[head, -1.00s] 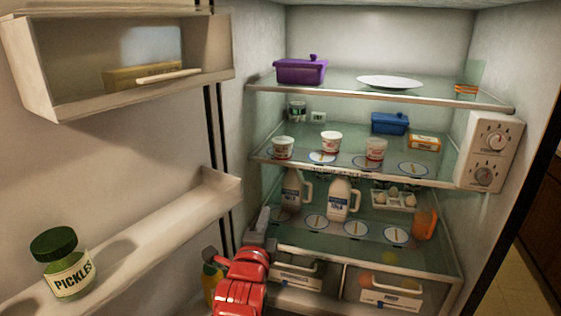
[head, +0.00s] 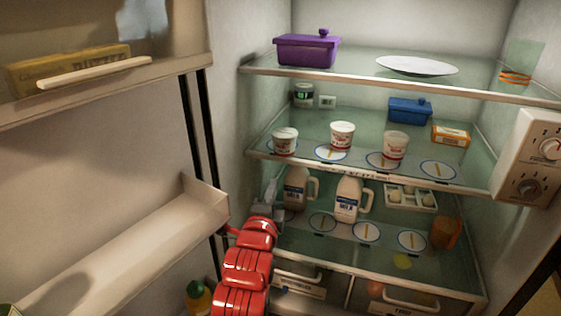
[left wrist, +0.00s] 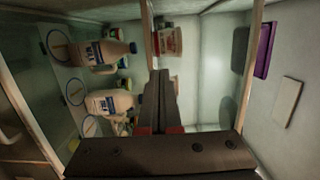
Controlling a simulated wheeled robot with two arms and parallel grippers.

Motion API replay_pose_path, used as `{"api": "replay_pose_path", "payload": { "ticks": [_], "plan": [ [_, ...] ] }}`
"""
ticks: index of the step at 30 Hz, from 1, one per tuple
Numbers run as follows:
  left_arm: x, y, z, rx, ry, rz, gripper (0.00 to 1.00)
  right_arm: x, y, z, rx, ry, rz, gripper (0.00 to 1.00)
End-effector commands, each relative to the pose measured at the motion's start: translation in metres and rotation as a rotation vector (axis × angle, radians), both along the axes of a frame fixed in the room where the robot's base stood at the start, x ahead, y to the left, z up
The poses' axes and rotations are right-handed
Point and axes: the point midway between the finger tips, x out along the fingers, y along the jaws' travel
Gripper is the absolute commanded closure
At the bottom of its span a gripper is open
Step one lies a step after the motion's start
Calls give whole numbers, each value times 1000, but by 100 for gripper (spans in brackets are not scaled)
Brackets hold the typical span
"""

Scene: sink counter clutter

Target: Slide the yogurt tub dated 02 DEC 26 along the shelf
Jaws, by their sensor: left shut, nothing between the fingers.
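Three white yogurt tubs stand upright on the middle glass shelf (head: 300,150): a left tub (head: 285,141), a middle tub (head: 342,135) and a right tub (head: 395,145). Their dates are too small to read. My left gripper (head: 268,192) is shut and empty, below and left of the left tub, near the front of the fridge. In the left wrist view its dark fingers (left wrist: 160,95) are together, with a tub (left wrist: 167,42) beyond them. My right gripper is not in view.
Round marked discs (head: 438,169) lie on the shelf. Milk jugs (head: 348,199) and an egg tray (head: 411,197) stand on the shelf below. A blue box (head: 410,110), butter pack (head: 450,134) and jar (head: 303,95) sit behind the tubs. The door bin (head: 120,245) is at left.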

Motion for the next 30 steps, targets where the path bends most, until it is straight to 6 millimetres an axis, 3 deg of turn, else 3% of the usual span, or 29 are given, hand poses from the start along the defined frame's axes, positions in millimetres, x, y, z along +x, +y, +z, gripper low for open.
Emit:
{"api": "replay_pose_path", "payload": {
  "ticks": [5, 21, 30],
  "plan": [
    [19, -1, 3, 0, 2, 2, 100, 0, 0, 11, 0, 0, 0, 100],
    [106, -15, 5, -1, 2, 1, 100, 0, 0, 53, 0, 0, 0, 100],
    [132, -19, 2, 0, 1, 1, 100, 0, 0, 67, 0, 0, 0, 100]
  ]
}}
